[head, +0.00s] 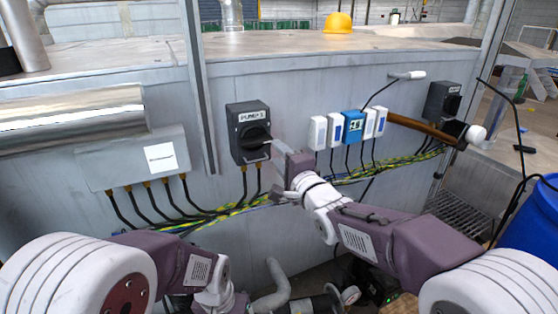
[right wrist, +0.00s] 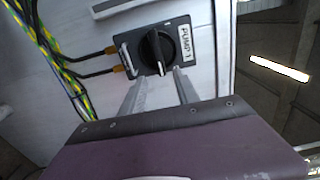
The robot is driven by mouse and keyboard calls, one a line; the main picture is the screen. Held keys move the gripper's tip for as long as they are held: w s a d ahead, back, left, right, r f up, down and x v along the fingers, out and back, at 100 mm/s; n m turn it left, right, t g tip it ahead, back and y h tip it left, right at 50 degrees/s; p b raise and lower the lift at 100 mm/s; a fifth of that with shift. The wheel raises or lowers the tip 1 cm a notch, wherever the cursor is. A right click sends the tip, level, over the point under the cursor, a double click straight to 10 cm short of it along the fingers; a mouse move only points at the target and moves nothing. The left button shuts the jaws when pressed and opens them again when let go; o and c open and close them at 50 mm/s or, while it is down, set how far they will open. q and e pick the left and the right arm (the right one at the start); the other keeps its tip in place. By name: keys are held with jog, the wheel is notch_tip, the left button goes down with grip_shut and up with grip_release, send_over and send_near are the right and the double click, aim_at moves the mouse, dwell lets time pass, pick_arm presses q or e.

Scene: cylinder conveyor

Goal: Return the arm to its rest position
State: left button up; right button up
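The dark grey PUMP 1 switch box (head: 249,132) is fixed to the grey cabinet wall, with a black rotary knob (head: 254,137). My right gripper (head: 270,168) is just in front of and to the lower right of the box. Its two fingers (right wrist: 160,76) are apart with nothing between them; contact with the box cannot be told. My left arm is folded low at the left; its gripper does not show.
Cables (head: 210,214) run along the wall below the switch. White and blue modules (head: 353,127), a brown bar (head: 420,128) and a second dark switch box (head: 442,101) are to the right. A blue barrel (head: 532,222) stands at the right edge. A yellow helmet (head: 338,23) lies on top.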

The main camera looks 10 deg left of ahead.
jog(key=shift+w, duration=0.1)
jog(key=w+d+f+m+h, duration=0.1)
jog(key=d+f+h, duration=0.1)
jog(key=d, duration=0.5)
jog(key=w+d+f+m+h, duration=0.1)
jog(key=w+d+m+h, duration=0.15)
jog(key=d, duration=0.35)
jog(key=s+d+f+n+g+h, duration=0.25)
jog(key=s+d+f+h, duration=0.2)
jog(key=d+f, duration=0.6)
jog(key=s+d+f+n+g, duration=0.2)
jog(key=s+f+n+g, duration=0.3)
jog(key=s+f, duration=0.4)
jog(key=s+d+f+n+g, duration=0.3)
jog(key=s+f+n+g, duration=0.3)
jog(key=s, duration=1)
notch_tip(320, 180, down, 3)
jog(key=shift+s+f+n+h, duration=0.1)
jog(key=shift+s+n+h, duration=0.2)
jog(key=shift+n+h, duration=0.15)
